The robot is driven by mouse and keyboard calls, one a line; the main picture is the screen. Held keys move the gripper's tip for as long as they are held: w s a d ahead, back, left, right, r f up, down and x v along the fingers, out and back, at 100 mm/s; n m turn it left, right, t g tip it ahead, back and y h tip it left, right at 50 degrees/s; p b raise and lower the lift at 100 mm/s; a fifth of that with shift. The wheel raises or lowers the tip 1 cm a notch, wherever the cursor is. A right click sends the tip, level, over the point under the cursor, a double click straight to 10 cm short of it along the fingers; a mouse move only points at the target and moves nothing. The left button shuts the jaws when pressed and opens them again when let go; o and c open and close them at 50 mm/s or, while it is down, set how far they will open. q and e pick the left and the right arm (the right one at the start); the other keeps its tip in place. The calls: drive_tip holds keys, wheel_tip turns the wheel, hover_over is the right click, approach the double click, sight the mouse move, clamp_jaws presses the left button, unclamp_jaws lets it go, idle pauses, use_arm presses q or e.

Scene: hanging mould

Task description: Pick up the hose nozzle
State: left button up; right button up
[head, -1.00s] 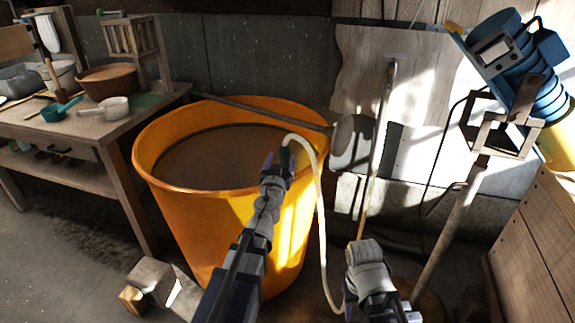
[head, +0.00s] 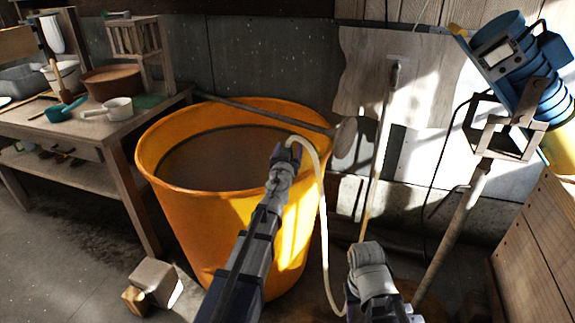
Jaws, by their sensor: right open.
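A pale hose (head: 322,190) arches over the right part of the orange tub (head: 190,215) and runs down its outside. Its upper end meets my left gripper (head: 286,153), which covers that end, so I cannot make out the nozzle clearly. Two dark purple fingers show there, but I cannot tell whether they touch or grip the hose end. My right gripper (head: 350,313) is open, low in front of the tub beside the lower part of the hose. It is mostly hidden by my own wrist.
A wooden workbench (head: 75,125) with bowls and scoops stands at the left. A long-handled tool (head: 255,108) lies across the tub's rim. A blue lamp (head: 515,60) on a stand and a wooden crate (head: 535,240) are at the right. Blocks (head: 155,280) lie on the floor.

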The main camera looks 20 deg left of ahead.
use_arm(q)
clamp_jaws()
idle(0.4)
drive_tip(key=shift+r, duration=0.1)
wheel_tip(320, 180, up, 10)
drive_tip(key=p, duration=1)
